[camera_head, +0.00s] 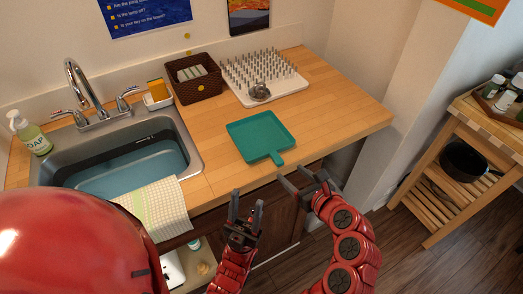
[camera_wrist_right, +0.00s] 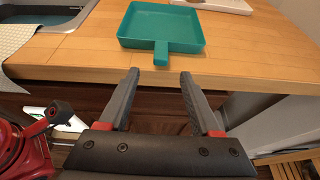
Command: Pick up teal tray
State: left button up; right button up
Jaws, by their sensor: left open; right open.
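The teal tray (camera_head: 260,135) is a shallow square with a short handle. It lies flat on the wooden counter, right of the sink, with its handle toward the front edge. In the right wrist view the tray (camera_wrist_right: 160,28) is ahead of the fingers, and its handle points at the gap between them. My right gripper (camera_head: 304,186) is open and empty, in front of the counter edge, apart from the tray. It also shows in the right wrist view (camera_wrist_right: 160,80). My left gripper (camera_head: 245,210) is open and empty, in front of the cabinet below the counter edge.
A white spiked drying rack (camera_head: 290,92) with a small grey item and a brown basket (camera_head: 182,90) stand behind the tray. The sink (camera_head: 110,130) holds water; a checked towel (camera_head: 158,208) hangs over its front. A wooden cart (camera_head: 440,150) stands at right. Counter right of the tray is clear.

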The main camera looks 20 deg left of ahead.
aim_at(281, 164)
jog(key=shift+w+a+f+p, duration=0.15)
jog(key=shift+w+a+p, duration=0.25)
jog(key=shift+a, duration=0.1)
jog(key=shift+w+a+f, duration=0.2)
jog(key=shift+w+a, duration=0.1)
jog(key=shift+w+a+f+p, duration=0.1)
jog(key=shift+w+a+p, duration=0.2)
jog(key=shift+a, duration=0.1)
jog(key=shift+p+x, duration=0.45)
jog(key=shift+x, duration=1.7)
grip_shut()
